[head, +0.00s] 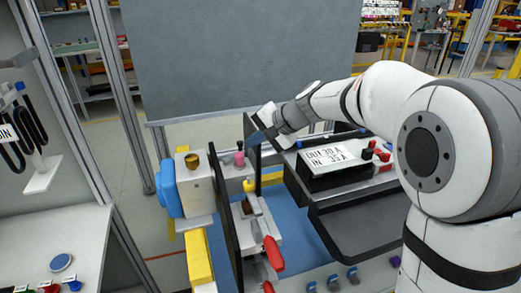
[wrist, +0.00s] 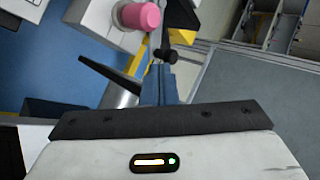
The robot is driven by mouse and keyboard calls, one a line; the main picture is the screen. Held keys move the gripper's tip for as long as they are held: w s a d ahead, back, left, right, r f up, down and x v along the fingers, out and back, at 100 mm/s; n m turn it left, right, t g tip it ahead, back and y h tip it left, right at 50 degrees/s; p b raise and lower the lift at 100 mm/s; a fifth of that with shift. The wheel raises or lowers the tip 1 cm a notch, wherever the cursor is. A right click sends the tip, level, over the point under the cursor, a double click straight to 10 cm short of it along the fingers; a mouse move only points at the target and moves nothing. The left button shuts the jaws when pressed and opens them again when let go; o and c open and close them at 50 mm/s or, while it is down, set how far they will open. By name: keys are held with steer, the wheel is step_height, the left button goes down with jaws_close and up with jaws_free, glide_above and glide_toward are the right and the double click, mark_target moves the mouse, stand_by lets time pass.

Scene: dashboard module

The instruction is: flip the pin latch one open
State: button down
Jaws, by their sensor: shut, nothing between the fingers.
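My gripper (wrist: 163,82) is shut and empty in the wrist view, its narrow fingers pointing up from the dark bar. A small black knob (wrist: 166,52) shows just beyond the fingertips; I cannot tell whether they touch. A pink round knob (wrist: 140,17) is on a light block, above and left of the fingertips. I cannot tell for certain which part is pin latch one.
A dark upright panel (head: 225,215) stands beside red-handled clamps (head: 272,252). A white block with a brass knob (head: 192,161) and a blue part (head: 170,190) is to the left. A labelled power unit (head: 330,160) is on the right. A large grey board (head: 245,55) rises behind.

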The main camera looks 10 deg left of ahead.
steer(key=shift+w+a, duration=0.25)
steer(key=shift+a, duration=0.4)
steer(key=shift+s, duration=0.2)
steer(key=shift+s+b, duration=0.55)
steer(key=shift+s, duration=0.1)
steer(key=shift+r, duration=0.1)
